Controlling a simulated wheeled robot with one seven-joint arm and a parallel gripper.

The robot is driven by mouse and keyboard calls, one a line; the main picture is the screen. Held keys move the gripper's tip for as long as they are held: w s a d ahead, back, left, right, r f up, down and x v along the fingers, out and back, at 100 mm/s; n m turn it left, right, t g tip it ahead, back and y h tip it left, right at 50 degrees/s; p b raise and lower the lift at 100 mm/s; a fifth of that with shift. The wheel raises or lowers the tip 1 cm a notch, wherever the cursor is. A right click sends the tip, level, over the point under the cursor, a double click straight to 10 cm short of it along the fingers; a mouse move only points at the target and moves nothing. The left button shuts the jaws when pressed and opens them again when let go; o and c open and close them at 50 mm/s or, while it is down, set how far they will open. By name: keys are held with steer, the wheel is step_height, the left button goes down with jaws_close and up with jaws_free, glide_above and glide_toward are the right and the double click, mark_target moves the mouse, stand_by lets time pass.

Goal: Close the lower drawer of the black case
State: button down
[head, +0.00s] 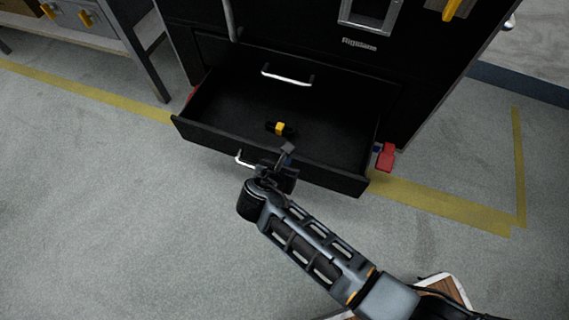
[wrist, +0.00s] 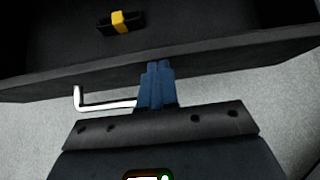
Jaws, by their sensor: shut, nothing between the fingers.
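The black case (head: 290,30) stands at the top of the head view. Its lower drawer (head: 196,128) is pulled well out. A silver handle (head: 242,160) is on the drawer front; in the wrist view the handle (wrist: 100,105) runs in behind my fingers. My gripper (head: 287,150) is shut and empty at the middle of the drawer front. In the wrist view the blue fingertips (wrist: 158,68) reach the front panel's edge; whether they touch it I cannot tell. The handle's right part is hidden by my gripper.
A small black and yellow item (head: 280,128) lies inside the drawer. A closed drawer with a silver handle (head: 287,78) is above. Red caster parts (head: 387,157) show beside the case. A workbench (head: 110,40) stands at left. The grey floor in front is clear.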

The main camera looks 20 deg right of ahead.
steer(key=shift+w+d, duration=0.1)
steer(key=w+d, duration=1.1)
steer(key=w, duration=0.3)
steer(key=shift+w+d+p, duration=0.2)
steer(key=shift+w+p, duration=0.05)
steer(key=shift+p, duration=0.15)
steer(key=shift+s, duration=0.1)
